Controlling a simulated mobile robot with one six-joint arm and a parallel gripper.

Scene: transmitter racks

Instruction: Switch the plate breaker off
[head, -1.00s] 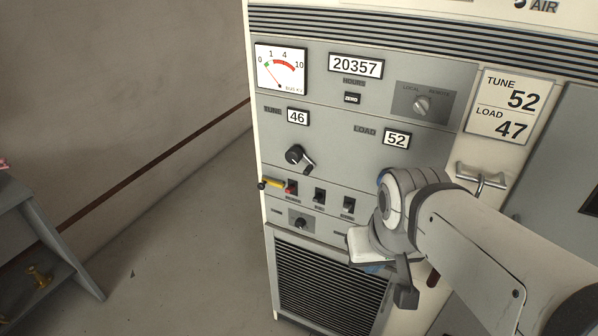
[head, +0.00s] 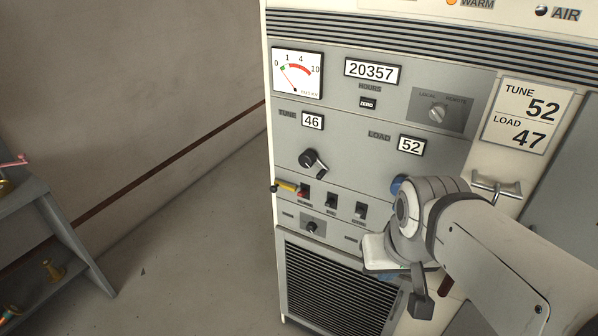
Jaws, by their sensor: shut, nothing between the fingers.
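A row of three dark switches sits low on the grey rack panel: a left switch (head: 305,192), a middle switch (head: 331,202) and a right switch (head: 360,211). Their labels are too small to read, so I cannot tell which is the plate breaker. A yellow piece (head: 286,187) with red at its right end sticks out left from the left switch. My gripper (head: 420,304) is at the lower right, in front of the rack and right of the switches, apart from them. It is shut and empty, seen mostly from behind, with its fingers partly hidden by my wrist.
A black crank knob (head: 312,160) sticks out above the switches, and a small knob (head: 312,228) lies below them. A metal handle (head: 496,187) projects at the right. A grey shelf (head: 50,240) stands at the left. Open floor (head: 200,265) lies between shelf and rack.

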